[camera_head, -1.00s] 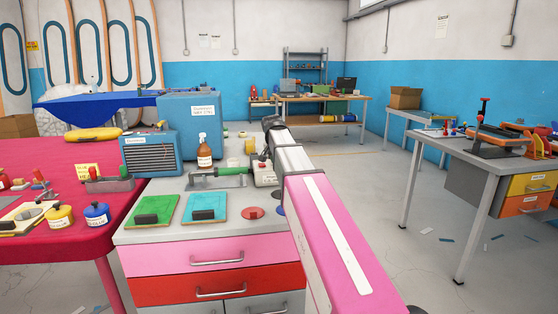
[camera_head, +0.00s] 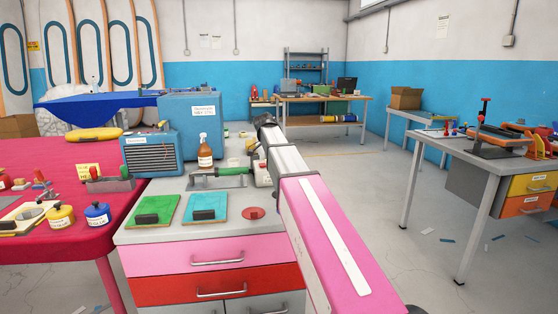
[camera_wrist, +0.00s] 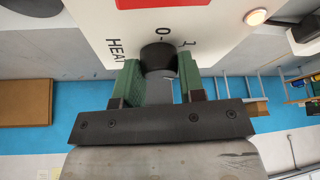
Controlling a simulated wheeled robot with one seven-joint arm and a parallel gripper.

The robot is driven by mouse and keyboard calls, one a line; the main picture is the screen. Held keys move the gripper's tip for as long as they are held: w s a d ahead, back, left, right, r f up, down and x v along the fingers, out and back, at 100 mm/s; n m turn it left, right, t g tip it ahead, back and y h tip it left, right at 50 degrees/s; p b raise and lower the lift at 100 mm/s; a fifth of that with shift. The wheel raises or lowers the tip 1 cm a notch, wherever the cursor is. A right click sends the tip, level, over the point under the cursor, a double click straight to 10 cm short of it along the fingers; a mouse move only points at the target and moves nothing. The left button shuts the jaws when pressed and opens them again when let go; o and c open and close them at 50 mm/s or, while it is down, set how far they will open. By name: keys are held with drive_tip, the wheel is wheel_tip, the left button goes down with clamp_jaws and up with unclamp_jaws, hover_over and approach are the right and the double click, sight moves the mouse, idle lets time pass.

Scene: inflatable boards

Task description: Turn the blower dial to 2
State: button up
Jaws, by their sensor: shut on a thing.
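In the wrist view a black round dial (camera_wrist: 158,50) sits on a white panel (camera_wrist: 90,22). The panel has printed marks "0" and "1" and the word "HEAT" near the dial. My gripper (camera_wrist: 160,68) has green finger pads on both sides of the dial and is shut on it. I cannot make out a pointer on the dial, so its setting is unclear. In the head view my arm reaches over the right side of the workbench (camera_head: 185,236). It hides my gripper and the dial there.
A pale machine (camera_head: 263,173) and a green-handled tool (camera_head: 228,171) are beside my arm. A brown bottle (camera_head: 205,151), a blue cabinet (camera_head: 178,112) and green and blue boards (camera_head: 205,207) are on the left. Open floor (camera_head: 385,220) lies to the right.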

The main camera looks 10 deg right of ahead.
idle(0.3)
drive_tip(key=o, duration=0.9)
drive_tip(key=v, duration=1)
drive_tip(key=shift+a+r, duration=0.2)
drive_tip(key=shift+r, duration=0.15)
